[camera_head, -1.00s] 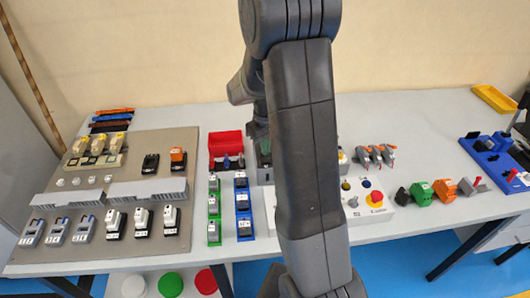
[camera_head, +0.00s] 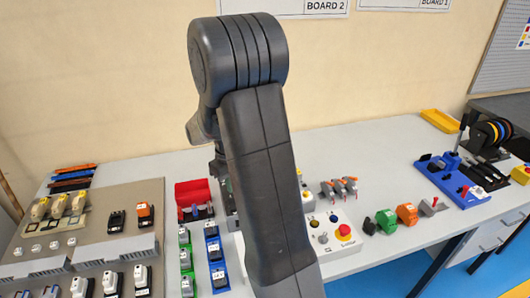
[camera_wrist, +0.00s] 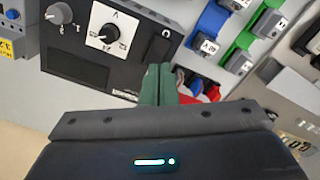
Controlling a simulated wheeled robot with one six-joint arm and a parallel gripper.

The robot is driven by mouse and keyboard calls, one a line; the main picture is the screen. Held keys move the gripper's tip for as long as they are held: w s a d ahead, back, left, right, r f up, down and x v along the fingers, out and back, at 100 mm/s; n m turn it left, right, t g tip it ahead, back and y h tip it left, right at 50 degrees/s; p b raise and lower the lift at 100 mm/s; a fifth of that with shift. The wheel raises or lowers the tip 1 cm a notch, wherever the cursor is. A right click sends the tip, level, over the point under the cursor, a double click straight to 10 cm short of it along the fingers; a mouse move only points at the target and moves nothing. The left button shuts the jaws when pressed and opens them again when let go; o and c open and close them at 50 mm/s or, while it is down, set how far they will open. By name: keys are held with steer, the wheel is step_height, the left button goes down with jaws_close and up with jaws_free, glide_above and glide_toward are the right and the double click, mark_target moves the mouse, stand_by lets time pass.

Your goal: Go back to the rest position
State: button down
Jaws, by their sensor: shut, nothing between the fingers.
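My gripper (camera_wrist: 159,86) shows in the wrist view as two greenish fingers together, shut and empty. They are above the table beside a black and grey control box with dials (camera_wrist: 110,38). In the head view my dark arm (camera_head: 262,170) stands up through the middle of the picture. It hides part of the table, and my gripper is mostly hidden behind it.
The table holds a red bin (camera_head: 190,190), green (camera_head: 187,262) and blue (camera_head: 214,250) racks, and a box with a red button (camera_head: 343,231). A blue base (camera_head: 447,182) and yellow tray (camera_head: 440,121) stand at right. Bare table shows at back right.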

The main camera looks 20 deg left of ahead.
steer(key=shift+f+b, duration=2.35)
steer(key=shift+f, duration=1.15)
steer(key=shift+r, duration=0.15)
